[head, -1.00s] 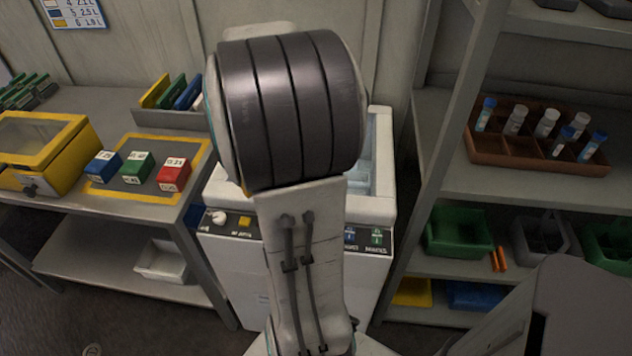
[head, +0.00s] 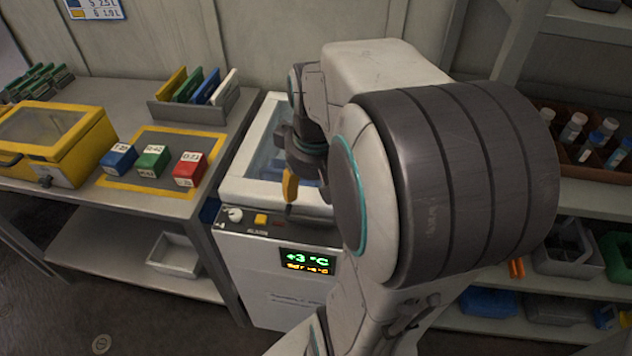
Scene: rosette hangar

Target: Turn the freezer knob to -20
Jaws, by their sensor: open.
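The white chest freezer (head: 258,289) stands between the bench and the shelf rack, with a glazed lid on top. Its white round knob (head: 233,214) is at the left end of the dark control strip. A display on the front reads +3 °C in green, with a small orange line below that is too blurred to read surely. My gripper (head: 292,190) is open and hangs above the freezer's front edge, right of the knob and apart from it. One yellow fingertip shows; my arm hides part of the gripper and the freezer's right side.
A yellow button (head: 261,219) sits just right of the knob. The left bench holds a yellow case (head: 45,140), blue, green and red boxes on a yellow-edged mat (head: 128,182), and a folder rack (head: 185,110). A shelf rack with a vial tray stands right.

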